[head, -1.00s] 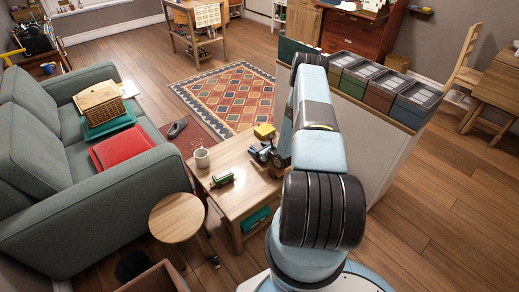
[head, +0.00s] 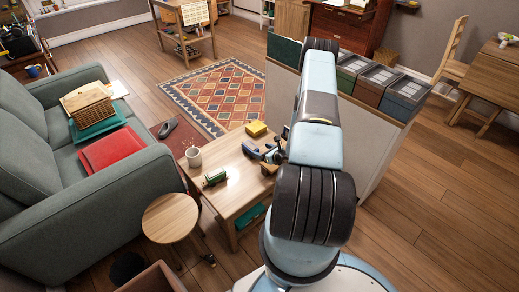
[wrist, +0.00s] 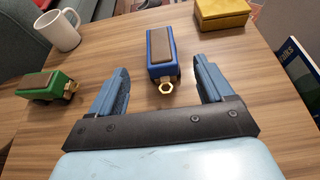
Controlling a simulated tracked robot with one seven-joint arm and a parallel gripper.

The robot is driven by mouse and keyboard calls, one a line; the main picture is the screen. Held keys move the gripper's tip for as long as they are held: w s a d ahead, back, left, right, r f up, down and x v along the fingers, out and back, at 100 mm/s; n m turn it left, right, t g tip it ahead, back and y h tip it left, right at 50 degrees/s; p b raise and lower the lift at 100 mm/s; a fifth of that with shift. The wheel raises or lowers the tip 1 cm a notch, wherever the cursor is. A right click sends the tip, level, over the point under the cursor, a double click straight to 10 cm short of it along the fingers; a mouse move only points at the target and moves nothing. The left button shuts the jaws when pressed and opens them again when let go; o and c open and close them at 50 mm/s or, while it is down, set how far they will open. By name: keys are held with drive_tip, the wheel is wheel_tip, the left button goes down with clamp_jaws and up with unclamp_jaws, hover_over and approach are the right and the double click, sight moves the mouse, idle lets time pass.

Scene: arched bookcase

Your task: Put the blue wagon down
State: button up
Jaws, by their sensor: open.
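The blue wagon (wrist: 161,48) has a brown top and a brass-coloured coupling at its near end. It stands upright on the wooden table (wrist: 110,75), and it shows in the head view (head: 250,150) just left of my gripper (head: 270,155). In the wrist view my gripper (wrist: 160,78) is open. Its fingers are spread to either side of the wagon's near end, with a visible gap on both sides. The wagon's far underside is hidden.
A green wagon (wrist: 45,84) stands left of the blue one, with a white mug (wrist: 60,30) behind it. A yellow box (wrist: 222,14) sits at the back right. A cabinet (head: 370,140) stands close on the table's right. Bare tabletop surrounds the blue wagon.

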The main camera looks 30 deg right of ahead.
drive_tip(key=shift+s+r, duration=0.15)
drive_tip(key=shift+s, duration=0.2)
drive_tip(key=shift+r, duration=0.1)
